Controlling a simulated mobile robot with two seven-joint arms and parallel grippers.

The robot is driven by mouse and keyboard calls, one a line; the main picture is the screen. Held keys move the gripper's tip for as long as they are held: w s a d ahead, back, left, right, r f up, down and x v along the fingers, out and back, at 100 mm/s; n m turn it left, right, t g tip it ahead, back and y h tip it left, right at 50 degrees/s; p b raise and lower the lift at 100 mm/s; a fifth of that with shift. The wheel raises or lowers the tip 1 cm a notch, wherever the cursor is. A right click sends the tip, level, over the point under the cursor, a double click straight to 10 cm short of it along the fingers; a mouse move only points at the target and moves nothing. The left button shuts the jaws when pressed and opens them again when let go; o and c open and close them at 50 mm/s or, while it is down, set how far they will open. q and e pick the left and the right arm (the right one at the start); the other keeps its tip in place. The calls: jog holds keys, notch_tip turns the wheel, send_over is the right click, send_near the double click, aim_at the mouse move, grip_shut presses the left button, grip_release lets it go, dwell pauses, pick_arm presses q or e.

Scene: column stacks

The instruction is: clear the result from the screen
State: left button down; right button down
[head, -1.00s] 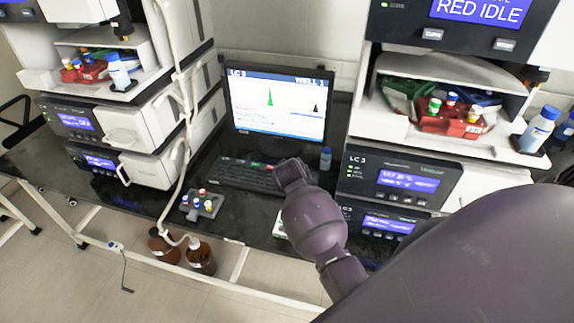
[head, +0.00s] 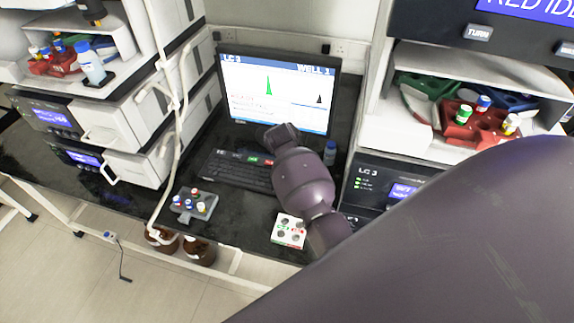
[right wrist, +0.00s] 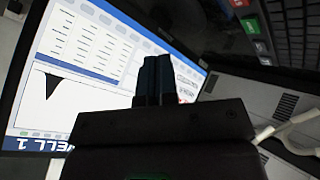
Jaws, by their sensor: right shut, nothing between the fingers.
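The screen (head: 275,85) stands at the back of the black bench and shows "LC 3", "WELL 1", a green peak and a small black peak. In the right wrist view the screen (right wrist: 85,55) appears upside down. The black keyboard (head: 228,170) lies before it, with a green key (head: 254,160) and a red key (head: 270,163) near its far edge. My right gripper (head: 280,132) is in front of the screen's lower edge, above the keyboard's right end. In the right wrist view its fingers (right wrist: 157,65) are shut and empty. My left gripper is not in view.
A grey vial rack (head: 192,203) sits left of the keyboard's front. A white tray with round wells (head: 289,231) lies at the bench's front edge, beside my right arm. Instrument stacks flank the bench.

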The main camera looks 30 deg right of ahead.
jog(key=shift+f, duration=0.1)
notch_tip(320, 180, down, 7)
jog(key=shift+w+b, duration=0.1)
jog(key=shift+b, duration=0.65)
jog(key=shift+f+b, duration=0.3)
jog(key=shift+f, duration=0.05)
jog(key=shift+f+b, duration=0.3)
jog(key=shift+f, duration=0.2)
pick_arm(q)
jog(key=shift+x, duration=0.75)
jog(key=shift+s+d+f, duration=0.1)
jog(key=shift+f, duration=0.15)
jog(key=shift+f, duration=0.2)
pick_arm(e)
jog(key=shift+f, duration=0.4)
